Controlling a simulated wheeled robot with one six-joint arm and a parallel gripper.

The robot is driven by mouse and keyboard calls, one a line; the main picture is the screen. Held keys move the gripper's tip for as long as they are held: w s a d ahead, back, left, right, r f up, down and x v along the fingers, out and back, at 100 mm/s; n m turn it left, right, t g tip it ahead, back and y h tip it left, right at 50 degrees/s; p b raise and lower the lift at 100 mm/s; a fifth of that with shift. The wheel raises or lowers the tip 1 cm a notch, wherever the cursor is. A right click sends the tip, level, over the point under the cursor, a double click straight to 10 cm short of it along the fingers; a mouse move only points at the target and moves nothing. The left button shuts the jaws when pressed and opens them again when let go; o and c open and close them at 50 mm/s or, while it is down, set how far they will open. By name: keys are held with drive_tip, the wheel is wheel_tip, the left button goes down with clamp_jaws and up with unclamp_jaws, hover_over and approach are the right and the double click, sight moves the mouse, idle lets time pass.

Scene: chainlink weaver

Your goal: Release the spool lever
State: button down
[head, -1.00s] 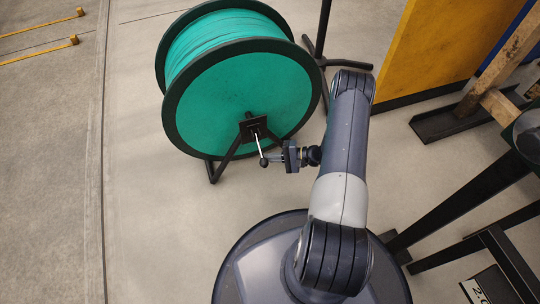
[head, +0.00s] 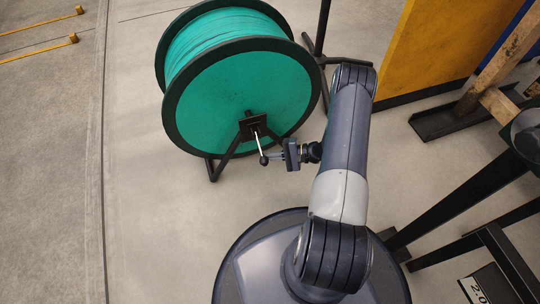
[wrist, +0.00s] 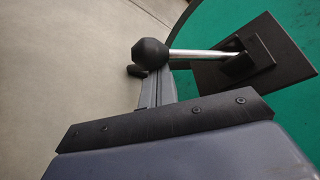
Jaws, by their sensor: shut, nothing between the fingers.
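The spool (head: 240,90) is a large teal reel with black rims on a black stand. Its lever (head: 259,146) is a thin silver rod with a black ball knob, sloping down from a black square plate (head: 252,126) at the hub. In the wrist view, the lever's rod (wrist: 200,54) runs left from the plate (wrist: 265,52) to the knob (wrist: 150,53). My gripper (head: 273,157) is shut and empty, its tip right beside the knob. In the wrist view, the fingers (wrist: 152,88) reach up to just below the knob, which partly covers their tips; I cannot tell if they touch.
A yellow panel (head: 425,45) stands at the back right. Black metal legs and beams (head: 465,205) crowd the right side. Open concrete floor (head: 140,200) lies to the left. Yellow bars (head: 40,48) lie at the far left.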

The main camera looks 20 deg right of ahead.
drive_tip(key=r+m, duration=0.1)
drive_tip(key=s+r+g+p, duration=0.1)
drive_tip(key=r+m+p, duration=0.1)
drive_tip(key=shift+s+r+m+g+h, duration=0.15)
drive_tip(key=shift+s+m+g+h, duration=0.15)
drive_tip(key=shift+s+g+h, duration=0.1)
wheel_tip(320, 180, up, 4)
drive_tip(key=r+m+g+p, duration=0.1)
drive_tip(key=m+g+p, duration=0.1)
drive_tip(key=m+g, duration=0.15)
hover_over(264, 157)
drive_tip(key=s+d, duration=0.1)
drive_tip(key=d, duration=0.2)
drive_tip(key=shift+w+a+r, duration=0.2)
drive_tip(key=shift+w+r, duration=0.05)
drive_tip(key=shift+r, duration=0.45)
drive_tip(key=shift+f, duration=0.1)
wheel_tip(264, 157, down, 4)
drive_tip(key=b, duration=0.3)
drive_tip(key=p+v, duration=0.2)
drive_tip(key=v, duration=0.8)
drive_tip(key=shift+w+d+r+p, duration=0.2)
drive_tip(key=shift+w+r+p, duration=0.05)
drive_tip(key=shift+r+p, duration=0.15)
